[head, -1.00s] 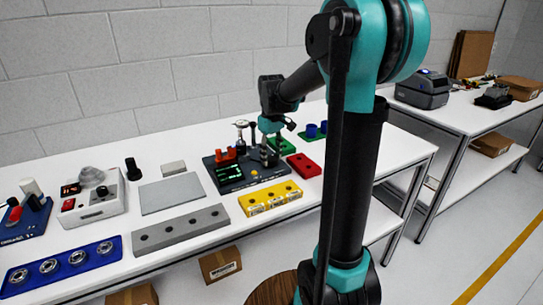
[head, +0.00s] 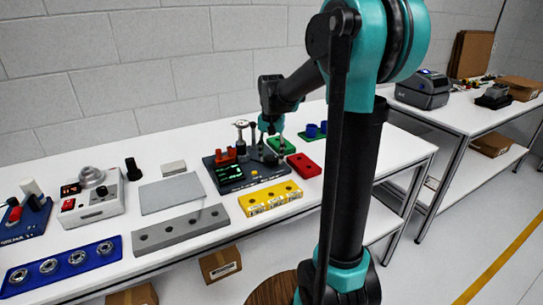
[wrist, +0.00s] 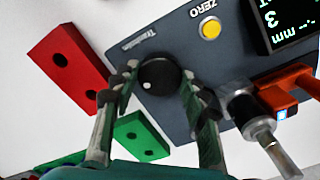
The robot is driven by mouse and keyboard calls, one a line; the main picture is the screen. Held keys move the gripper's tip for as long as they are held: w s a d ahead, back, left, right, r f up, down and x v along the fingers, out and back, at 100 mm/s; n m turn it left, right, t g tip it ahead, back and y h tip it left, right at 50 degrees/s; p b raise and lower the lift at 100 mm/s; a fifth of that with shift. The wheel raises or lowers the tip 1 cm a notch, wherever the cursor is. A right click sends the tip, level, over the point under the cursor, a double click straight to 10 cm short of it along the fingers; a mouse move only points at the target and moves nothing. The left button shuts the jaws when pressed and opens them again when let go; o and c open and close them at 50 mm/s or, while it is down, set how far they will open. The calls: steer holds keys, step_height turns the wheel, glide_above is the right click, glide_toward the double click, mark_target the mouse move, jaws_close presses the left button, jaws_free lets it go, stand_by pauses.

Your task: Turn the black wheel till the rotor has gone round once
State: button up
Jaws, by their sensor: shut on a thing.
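The black wheel (wrist: 158,74) is a round knob with a white dot near its lower left edge in the wrist view. It sits on the dark instrument housing (wrist: 205,65). My gripper (wrist: 159,78) has one finger on each side of the wheel and is shut on it. In the head view my gripper (head: 268,147) is low over the right part of the housing, and the wheel is hidden there. A silver spindle (wrist: 245,108) stands right of the right finger; I cannot tell whether it is the rotor.
The housing has a yellow ZERO button (wrist: 209,30), a lit display (wrist: 288,22) and an orange-red part (wrist: 287,90). A red block (wrist: 70,68) and a green block (wrist: 138,137) lie close by. A yellow block (head: 270,199) stands in front.

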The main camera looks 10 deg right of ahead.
mark_target(271, 158)
steer(key=shift+m, duration=1.5)
steer(key=o, duration=1.2)
steer(key=shift+c, duration=0.2)
steer(key=shift+r, duration=0.1)
step_height(271, 158, up, 12)
